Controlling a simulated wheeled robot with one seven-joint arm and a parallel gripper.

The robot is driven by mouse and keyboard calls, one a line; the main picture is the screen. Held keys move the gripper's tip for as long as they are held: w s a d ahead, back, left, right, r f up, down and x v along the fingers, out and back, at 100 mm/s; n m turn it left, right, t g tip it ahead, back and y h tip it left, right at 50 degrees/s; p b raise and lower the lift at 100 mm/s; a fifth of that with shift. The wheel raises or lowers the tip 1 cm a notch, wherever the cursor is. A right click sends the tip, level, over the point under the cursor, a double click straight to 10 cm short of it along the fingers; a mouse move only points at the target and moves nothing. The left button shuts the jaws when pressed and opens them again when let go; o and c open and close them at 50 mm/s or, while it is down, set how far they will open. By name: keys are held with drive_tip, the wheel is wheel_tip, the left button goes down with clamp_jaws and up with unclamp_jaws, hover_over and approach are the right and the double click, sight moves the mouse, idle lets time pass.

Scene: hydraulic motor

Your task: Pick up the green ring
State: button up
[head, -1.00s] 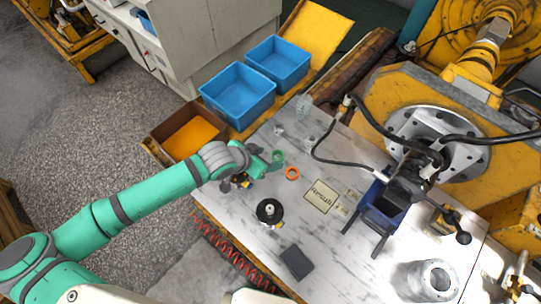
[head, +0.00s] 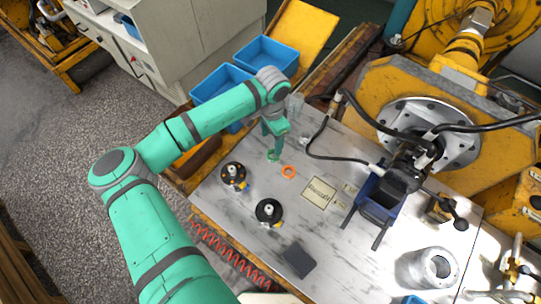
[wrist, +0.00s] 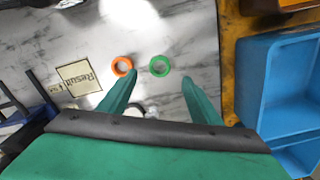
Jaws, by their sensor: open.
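The green ring (wrist: 152,66) lies flat on the marbled table, just beyond and between my fingertips in the wrist view. In the head view the green ring (head: 273,156) is at the lower end of my gripper (head: 271,145) and partly hidden by it. My gripper (wrist: 159,78) is open and empty, with its two green fingers spread wider than the ring. It appears to be above the table, pointing down; the exact gap to the ring is hard to tell.
An orange ring (head: 284,172) lies close beside the green one. Two black round parts (head: 268,212) stand nearer the table's front. A labelled plate (head: 319,192) lies to the right. Blue bins (wrist: 272,85) stand beside the table. A black cable (head: 318,155) hangs beyond the rings.

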wheel_tip(320, 180, down, 5)
drive_tip(key=shift+r, duration=0.2)
drive_tip(key=shift+w+d+f, duration=0.15)
drive_tip(key=shift+f, duration=1.15)
drive_tip(key=shift+w+d+f, duration=0.1)
drive_tip(key=shift+d+f, duration=0.05)
drive_tip(key=shift+f, duration=1.15)
drive_tip(key=shift+c, duration=0.6)
drive_tip(key=c, duration=1)
